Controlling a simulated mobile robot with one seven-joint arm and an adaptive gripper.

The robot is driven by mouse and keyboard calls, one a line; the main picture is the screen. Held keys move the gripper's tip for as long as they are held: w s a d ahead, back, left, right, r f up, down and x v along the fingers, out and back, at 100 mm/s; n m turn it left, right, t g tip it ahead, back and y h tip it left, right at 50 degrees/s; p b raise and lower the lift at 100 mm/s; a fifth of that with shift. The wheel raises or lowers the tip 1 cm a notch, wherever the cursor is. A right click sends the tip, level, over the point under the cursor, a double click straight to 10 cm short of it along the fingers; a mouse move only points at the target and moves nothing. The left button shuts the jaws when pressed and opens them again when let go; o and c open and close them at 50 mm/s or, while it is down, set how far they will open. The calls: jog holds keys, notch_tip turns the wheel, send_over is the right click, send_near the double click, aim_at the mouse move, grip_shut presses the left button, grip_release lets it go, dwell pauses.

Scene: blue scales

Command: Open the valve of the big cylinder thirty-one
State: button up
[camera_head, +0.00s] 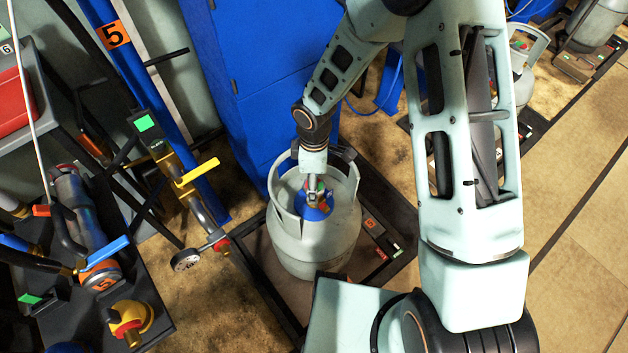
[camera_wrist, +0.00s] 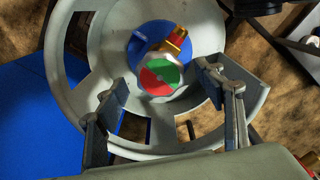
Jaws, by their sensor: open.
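A big grey gas cylinder (camera_head: 290,238) with a collar around its top stands upright on a dark-framed floor scale; I cannot read a number on it. Its blue top carries a valve (camera_head: 318,207). In the wrist view the valve has a round knob (camera_wrist: 160,76), half green and half red, with a brass outlet beside it, inside the grey collar (camera_wrist: 80,60). My gripper (camera_head: 312,184) points down over the valve. In the wrist view its two fingers (camera_wrist: 157,86) are spread, one at each lower side of the knob, with gaps to it.
A dark bench (camera_head: 150,285) at left holds pipes, a yellow-and-red fitting and valves with blue handles. A yellow-handled valve (camera_head: 197,172) and a gauge stand left of the cylinder. A blue cabinet (camera_head: 240,75) is behind it. Another cylinder (camera_head: 522,60) stands at upper right. Tiled floor at right is clear.

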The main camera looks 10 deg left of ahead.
notch_tip(320, 180, up, 12)
jog(key=shift+f, duration=0.2)
dwell(0.6)
